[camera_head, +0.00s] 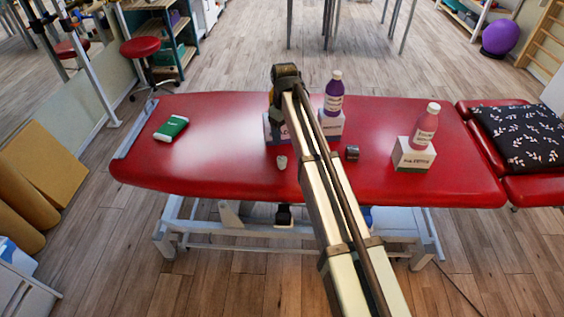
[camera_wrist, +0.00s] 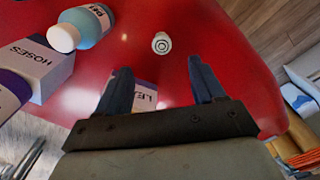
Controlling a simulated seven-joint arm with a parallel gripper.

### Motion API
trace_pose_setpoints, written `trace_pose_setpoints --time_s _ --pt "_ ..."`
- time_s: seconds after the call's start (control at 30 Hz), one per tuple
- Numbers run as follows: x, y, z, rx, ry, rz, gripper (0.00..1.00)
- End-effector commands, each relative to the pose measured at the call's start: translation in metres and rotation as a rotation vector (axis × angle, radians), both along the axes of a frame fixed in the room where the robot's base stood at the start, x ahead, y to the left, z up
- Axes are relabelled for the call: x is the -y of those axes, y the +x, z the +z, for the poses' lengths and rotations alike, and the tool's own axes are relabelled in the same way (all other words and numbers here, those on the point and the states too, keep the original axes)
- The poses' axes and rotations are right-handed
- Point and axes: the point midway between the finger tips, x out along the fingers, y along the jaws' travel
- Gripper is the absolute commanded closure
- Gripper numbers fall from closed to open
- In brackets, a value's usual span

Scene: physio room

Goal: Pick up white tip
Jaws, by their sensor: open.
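The white tip (camera_head: 281,162) is a small pale piece standing on the red table (camera_head: 215,160), near its front edge, just left of my arm. In the wrist view the white tip (camera_wrist: 161,43) shows as a small round with a dark ringed centre, on bare red surface. My gripper (camera_wrist: 161,76) is open and empty, its two dark blue fingers spread. The tip lies beyond the fingertips, roughly in line with the gap, not between them.
A purple bottle (camera_head: 333,92), pink bottle (camera_head: 426,125), dark cylinder (camera_head: 352,153) and green pack (camera_head: 171,127) are on the table. Red surface around the tip is clear.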

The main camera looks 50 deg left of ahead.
Motion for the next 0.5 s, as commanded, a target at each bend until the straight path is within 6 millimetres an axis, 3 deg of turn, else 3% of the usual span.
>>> trace_pose_setpoints --time_s 0.17,0.5 --pt "-0.007 -0.004 -0.009 0.001 0.016 0.002 0.32" --pt "-0.006 -0.003 -0.065 0.001 0.015 0.002 0.32"
